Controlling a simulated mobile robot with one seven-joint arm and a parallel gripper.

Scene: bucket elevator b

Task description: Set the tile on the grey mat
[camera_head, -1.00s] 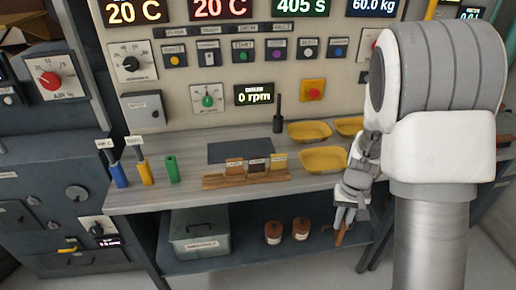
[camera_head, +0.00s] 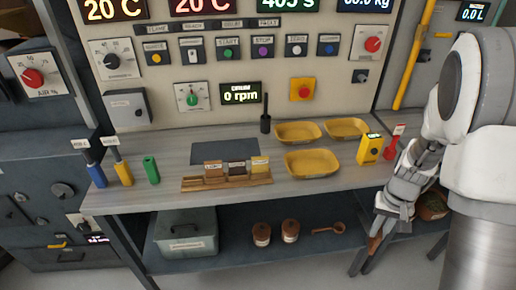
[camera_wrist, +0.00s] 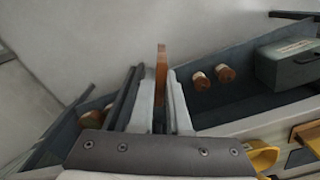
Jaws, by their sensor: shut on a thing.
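My gripper (camera_head: 380,228) hangs in front of the right part of the bench, below the bench top. It is shut on an orange-brown tile (camera_head: 375,243), seen edge-on between the fingers in the wrist view (camera_wrist: 161,68). The tile's face and any lettering cannot be read. The grey mat (camera_head: 225,151) lies flat and bare on the bench top, well to the left of my gripper. In front of the mat, a wooden rack (camera_head: 226,184) holds several small labelled tiles, brown, dark and yellow.
Yellow trays (camera_head: 312,163) stand right of the mat, with a yellow device (camera_head: 370,149) and red-handled item (camera_head: 395,137) further right. A black-handled tool (camera_head: 265,112) stands behind. The lower shelf holds a grey box (camera_head: 186,233) and brown jars (camera_head: 262,234). Coloured holders (camera_head: 124,173) stand left.

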